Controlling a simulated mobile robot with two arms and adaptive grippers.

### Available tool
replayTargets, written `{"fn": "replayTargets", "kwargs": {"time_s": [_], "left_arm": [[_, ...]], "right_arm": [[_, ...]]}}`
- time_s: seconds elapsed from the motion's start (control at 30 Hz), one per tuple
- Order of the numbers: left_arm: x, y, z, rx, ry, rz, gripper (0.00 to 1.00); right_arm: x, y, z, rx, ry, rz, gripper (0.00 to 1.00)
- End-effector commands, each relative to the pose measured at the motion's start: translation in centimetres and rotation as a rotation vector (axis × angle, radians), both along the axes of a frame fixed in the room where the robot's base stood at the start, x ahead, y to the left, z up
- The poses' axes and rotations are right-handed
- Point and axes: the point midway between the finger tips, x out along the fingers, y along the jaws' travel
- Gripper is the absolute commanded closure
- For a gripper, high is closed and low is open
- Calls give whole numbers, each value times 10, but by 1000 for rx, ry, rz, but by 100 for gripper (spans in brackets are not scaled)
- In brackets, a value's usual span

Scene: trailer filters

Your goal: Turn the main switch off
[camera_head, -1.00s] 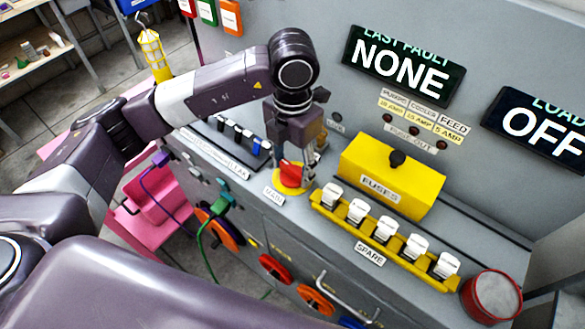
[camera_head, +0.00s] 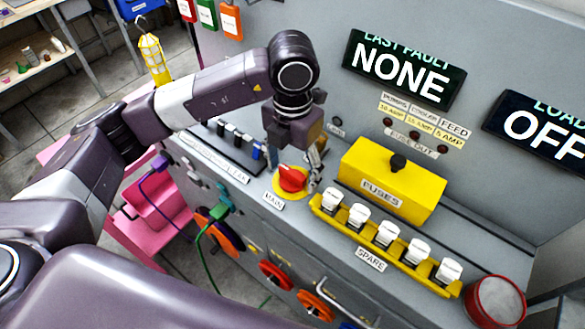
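The main switch is a red rotary knob (camera_head: 291,179) on a yellow round plate, behind a white "MAIN" label (camera_head: 273,201) on the grey panel's ledge. Its grip bar shows, but I cannot tell which setting it marks. My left gripper (camera_head: 294,165) points down at the knob from behind and above. Its fingers are spread, one to the left of the knob and one to the right, with nothing held between them. Whether a finger touches the knob is unclear. My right gripper is out of view.
A yellow fuse box (camera_head: 391,178) and a yellow rack (camera_head: 385,240) of white spare fuses stand close to the right. A row of small switches (camera_head: 238,142) lies to the left. Displays read "NONE" (camera_head: 402,72) and "OFF" (camera_head: 540,130). A red round tin (camera_head: 495,300) sits at lower right.

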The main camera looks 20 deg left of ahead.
Motion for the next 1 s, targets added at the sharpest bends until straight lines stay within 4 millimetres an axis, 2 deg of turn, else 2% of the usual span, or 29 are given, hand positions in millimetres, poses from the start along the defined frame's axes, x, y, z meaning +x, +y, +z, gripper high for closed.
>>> {"fn": "replayTargets", "kwargs": {"time_s": [0.23,0.37,0.7,1.0], "left_arm": [[-1,0,0,0,2,-2,33],[0,-1,11,-1,-1,-2,33],[1,0,82,1,-4,-2,33],[0,0,114,1,0,-1,33]], "right_arm": [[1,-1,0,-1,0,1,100],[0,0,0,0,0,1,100],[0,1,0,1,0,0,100],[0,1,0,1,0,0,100]]}}
